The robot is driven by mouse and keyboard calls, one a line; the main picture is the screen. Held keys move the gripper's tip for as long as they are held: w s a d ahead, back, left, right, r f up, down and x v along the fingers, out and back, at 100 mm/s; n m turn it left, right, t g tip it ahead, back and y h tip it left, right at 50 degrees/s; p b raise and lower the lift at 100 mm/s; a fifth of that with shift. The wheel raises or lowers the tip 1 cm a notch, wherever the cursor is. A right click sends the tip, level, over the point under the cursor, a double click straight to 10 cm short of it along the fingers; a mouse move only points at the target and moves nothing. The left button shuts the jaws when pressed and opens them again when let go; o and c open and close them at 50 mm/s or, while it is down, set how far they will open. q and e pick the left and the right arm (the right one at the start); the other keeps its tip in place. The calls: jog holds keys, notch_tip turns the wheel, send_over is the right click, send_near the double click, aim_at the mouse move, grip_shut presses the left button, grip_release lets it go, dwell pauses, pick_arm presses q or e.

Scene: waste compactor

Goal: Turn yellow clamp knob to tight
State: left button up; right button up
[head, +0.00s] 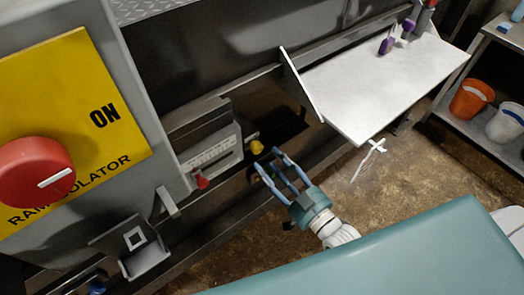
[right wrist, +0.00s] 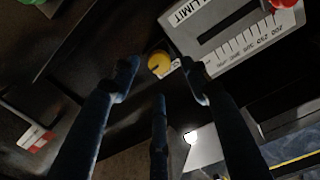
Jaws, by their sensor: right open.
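The yellow clamp knob (head: 256,147) sits at the right end of the limit gauge on the machine's front. In the right wrist view the knob (right wrist: 159,64) is round, with a dark pointer line across its face. My right gripper (head: 267,161) is open and empty, with its fingertips just below and right of the knob in the head view. In the right wrist view, the spread fingers (right wrist: 160,80) have the knob showing between their tips, seemingly beyond them and apart. My left gripper is not in view.
The limit gauge (head: 212,155) has a scale and a red pointer (head: 201,181). A big red switch knob (head: 37,172) on a yellow panel (head: 70,90) is at left. A white shelf (head: 375,80) juts out at upper right. Buckets (head: 472,98) stand on a rack at far right.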

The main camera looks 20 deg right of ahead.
aim_at(259, 151)
jog(key=x, duration=0.4)
jog(key=shift+w+a, duration=0.15)
jog(key=shift+w, duration=0.25)
jog(key=c, duration=1.2)
